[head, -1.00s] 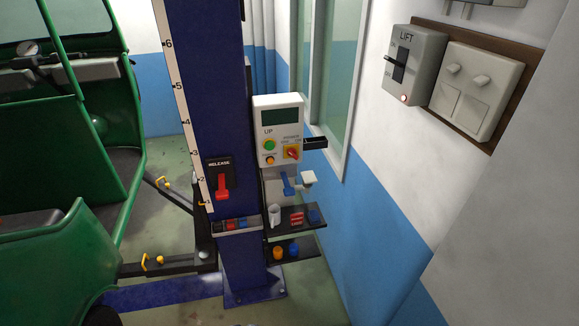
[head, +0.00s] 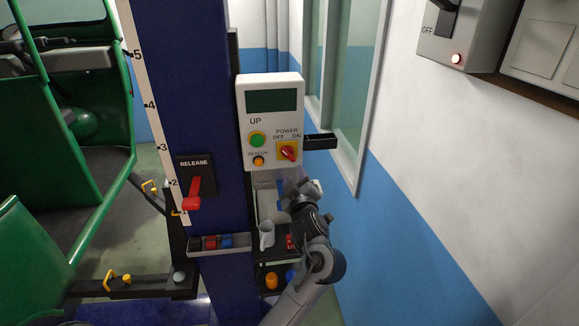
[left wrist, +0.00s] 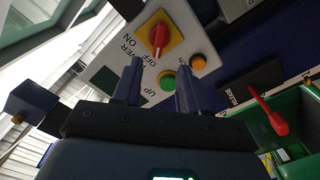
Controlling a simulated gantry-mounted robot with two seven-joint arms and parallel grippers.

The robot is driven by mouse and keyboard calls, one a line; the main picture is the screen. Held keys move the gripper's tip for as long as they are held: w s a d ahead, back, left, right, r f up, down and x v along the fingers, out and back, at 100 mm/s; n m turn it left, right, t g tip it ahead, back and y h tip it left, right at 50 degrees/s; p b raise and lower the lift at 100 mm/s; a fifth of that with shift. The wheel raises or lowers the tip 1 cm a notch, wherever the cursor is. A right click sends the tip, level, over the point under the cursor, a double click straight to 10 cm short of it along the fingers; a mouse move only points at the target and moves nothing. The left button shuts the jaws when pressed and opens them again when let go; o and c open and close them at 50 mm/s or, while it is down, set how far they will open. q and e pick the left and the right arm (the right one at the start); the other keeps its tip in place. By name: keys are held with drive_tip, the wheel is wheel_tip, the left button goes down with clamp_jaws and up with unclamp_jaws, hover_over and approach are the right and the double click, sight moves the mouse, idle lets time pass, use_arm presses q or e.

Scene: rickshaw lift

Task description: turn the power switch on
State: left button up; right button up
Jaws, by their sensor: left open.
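The power switch (head: 288,151) is a red knob on a yellow square plate, on the white control box (head: 270,102), with OFF and ON printed above it. In the left wrist view the red knob (left wrist: 158,37) lies ahead of the fingertips; which label it points to I cannot tell for sure. My left gripper (head: 295,183) is just below the box and switch. In the left wrist view its two fingers (left wrist: 156,82) are apart with nothing between them. The fingertips look apart from the knob. My right gripper is not in view.
Beside the switch are a green UP button (head: 257,139) and an orange button (head: 258,161). A red release lever (head: 194,187) is on the blue post (head: 202,80). A wall box (head: 447,38) has a lit lamp. The green rickshaw (head: 85,120) stands left.

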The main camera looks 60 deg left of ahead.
sight(289, 156)
use_arm(q)
drive_tip(key=x, duration=0.9)
drive_tip(key=shift+w+a+p, duration=0.15)
drive_tip(key=shift+a+p, duration=0.25)
clamp_jaws()
